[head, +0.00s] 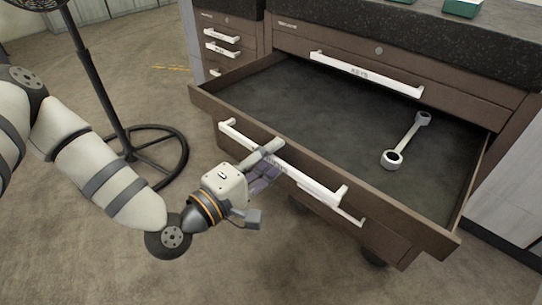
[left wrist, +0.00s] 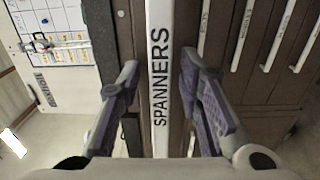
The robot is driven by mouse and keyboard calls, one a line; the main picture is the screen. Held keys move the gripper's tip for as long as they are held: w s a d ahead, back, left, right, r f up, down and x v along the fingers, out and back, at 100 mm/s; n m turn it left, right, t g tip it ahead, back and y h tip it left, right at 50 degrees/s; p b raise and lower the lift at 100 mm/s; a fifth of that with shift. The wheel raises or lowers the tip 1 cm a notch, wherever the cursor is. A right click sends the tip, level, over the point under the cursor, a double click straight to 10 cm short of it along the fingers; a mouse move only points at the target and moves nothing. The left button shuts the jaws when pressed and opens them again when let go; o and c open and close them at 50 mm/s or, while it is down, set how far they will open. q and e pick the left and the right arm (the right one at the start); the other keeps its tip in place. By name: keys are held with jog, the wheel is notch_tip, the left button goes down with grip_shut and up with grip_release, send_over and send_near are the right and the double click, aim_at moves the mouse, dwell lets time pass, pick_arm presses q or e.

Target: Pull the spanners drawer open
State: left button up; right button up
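The spanners drawer (head: 330,190) is pulled well out of the brown cabinet in the head view. A double-ended spanner (head: 407,140) lies inside it towards the right. Its long white handle (head: 300,177) runs along the front; the label SPANNERS on the handle (left wrist: 160,80) reads clearly in the left wrist view. My left gripper (head: 266,160) is at the handle, left of its middle. In the left wrist view the fingers of my left gripper (left wrist: 159,75) are apart, one on each side of the handle, with narrow gaps showing. My right gripper is not in view.
A closed drawer with a white KEYS handle (head: 366,74) sits above. A narrower drawer stack (head: 225,45) stands at the left. A fan stand (head: 115,130) is on the floor behind my left arm. Floor in front of the drawer is clear.

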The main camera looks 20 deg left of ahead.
pick_arm(q)
jog(key=v, duration=1.2)
jog(key=s+d+f+m+g+p, duration=0.1)
jog(key=s+d+f+m+g, duration=0.2)
jog(key=s+f+m+g, duration=0.35)
jog(key=s+d+f+m+g+p, duration=0.2)
jog(key=s+d+f+m+g, duration=0.1)
jog(key=s+f+g, duration=0.55)
jog(key=s+a+f+m+g+y, duration=0.4)
jog(key=s+a+y, duration=0.2)
jog(key=s, duration=0.6)
jog(key=shift+s+a+f+p, duration=0.2)
jog(key=shift+s+a+p, duration=0.15)
jog(key=shift+a, duration=0.55)
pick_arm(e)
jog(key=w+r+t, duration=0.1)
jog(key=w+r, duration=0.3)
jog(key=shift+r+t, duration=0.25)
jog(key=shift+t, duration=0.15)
